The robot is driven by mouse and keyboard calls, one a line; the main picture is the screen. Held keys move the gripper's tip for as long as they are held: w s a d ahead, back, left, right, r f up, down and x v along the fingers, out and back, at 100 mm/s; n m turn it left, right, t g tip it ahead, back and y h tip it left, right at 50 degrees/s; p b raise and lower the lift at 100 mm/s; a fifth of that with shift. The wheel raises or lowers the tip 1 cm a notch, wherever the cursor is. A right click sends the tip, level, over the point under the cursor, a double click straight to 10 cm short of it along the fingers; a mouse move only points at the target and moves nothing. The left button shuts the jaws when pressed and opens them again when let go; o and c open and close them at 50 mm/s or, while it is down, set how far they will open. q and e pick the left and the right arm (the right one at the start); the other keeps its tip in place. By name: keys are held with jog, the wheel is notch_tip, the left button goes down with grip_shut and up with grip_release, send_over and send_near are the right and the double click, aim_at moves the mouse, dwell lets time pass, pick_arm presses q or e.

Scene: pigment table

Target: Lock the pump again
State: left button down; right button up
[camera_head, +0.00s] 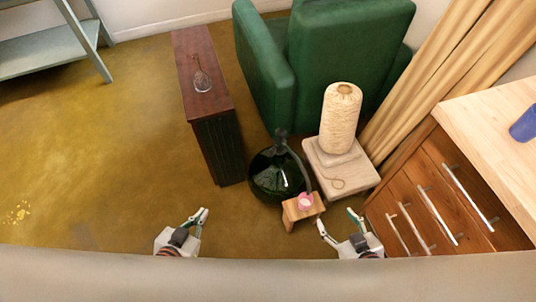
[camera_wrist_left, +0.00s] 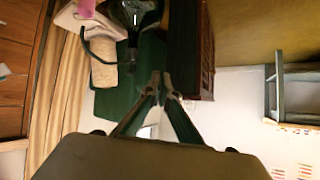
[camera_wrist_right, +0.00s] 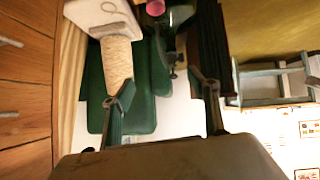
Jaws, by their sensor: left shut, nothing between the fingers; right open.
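A round dark green glass bottle (camera_head: 277,176) stands on the floor. A dark fitting (camera_head: 280,136) sits on its neck and looks like the pump; its lock is too small to make out. A dark hose (camera_head: 302,165) curves from the top toward a pink cup-like thing (camera_head: 305,201) on a small wooden stool (camera_head: 300,213). In the right wrist view the fitting (camera_wrist_right: 173,72) shows between the spread fingers, beyond them. My left gripper (camera_head: 202,215) is shut and empty, left of the bottle and apart from it. My right gripper (camera_head: 336,220) is open and empty, near the stool's right side.
A green armchair (camera_head: 345,50) stands behind. A dark wooden cabinet (camera_head: 215,125) with a whisk-like tool (camera_head: 201,78) is left of the bottle. A drawer unit (camera_head: 440,195) bounds the right. Floor at left is free.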

jog(key=shift+w+r, duration=0.25)
